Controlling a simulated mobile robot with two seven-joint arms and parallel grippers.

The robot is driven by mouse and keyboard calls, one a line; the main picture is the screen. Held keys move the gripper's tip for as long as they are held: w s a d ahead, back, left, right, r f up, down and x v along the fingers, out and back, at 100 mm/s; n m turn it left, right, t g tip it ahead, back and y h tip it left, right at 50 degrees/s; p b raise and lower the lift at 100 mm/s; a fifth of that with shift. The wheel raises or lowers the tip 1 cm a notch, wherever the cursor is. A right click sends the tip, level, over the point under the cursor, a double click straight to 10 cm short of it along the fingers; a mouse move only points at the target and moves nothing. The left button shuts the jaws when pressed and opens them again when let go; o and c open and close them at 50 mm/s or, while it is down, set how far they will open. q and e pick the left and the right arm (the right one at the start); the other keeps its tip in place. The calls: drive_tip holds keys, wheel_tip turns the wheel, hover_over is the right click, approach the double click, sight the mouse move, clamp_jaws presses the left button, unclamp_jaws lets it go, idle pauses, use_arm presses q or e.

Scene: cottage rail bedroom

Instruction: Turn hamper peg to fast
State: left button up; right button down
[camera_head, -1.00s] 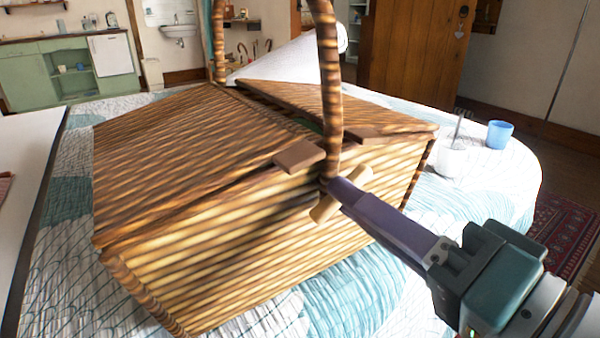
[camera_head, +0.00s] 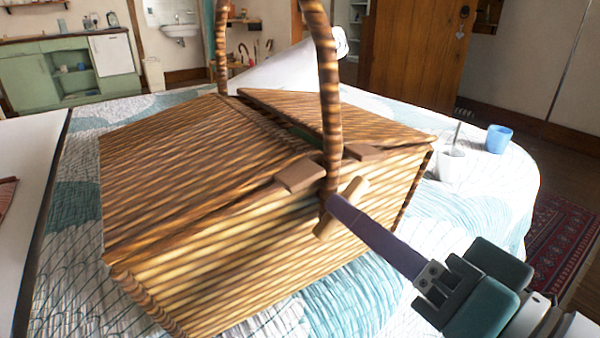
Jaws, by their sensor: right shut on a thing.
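The hamper (camera_head: 230,265) is a brown striped wicker basket standing on the bed, with two lid flaps and a tall arched handle (camera_head: 328,80). The right flap (camera_head: 325,112) sits slightly raised, with a dark gap beside it. Wooden tabs (camera_head: 300,175) stick out from the flaps at the front. My left gripper is out of view.
A white cup (camera_head: 449,166) with something thin in it and a blue cup (camera_head: 499,138) stand on the bed, right of the hamper. A white pillow (camera_head: 300,65) lies behind. A pale surface with a dark edge (camera_head: 32,180) is at the left.

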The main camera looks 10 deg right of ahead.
drive_tip(key=n+p, duration=0.5)
drive_tip(key=n, duration=0.4)
drive_tip(key=shift+n, duration=0.4)
drive_tip(key=shift+p, duration=0.3)
drive_tip(key=c, duration=0.9)
unclamp_jaws()
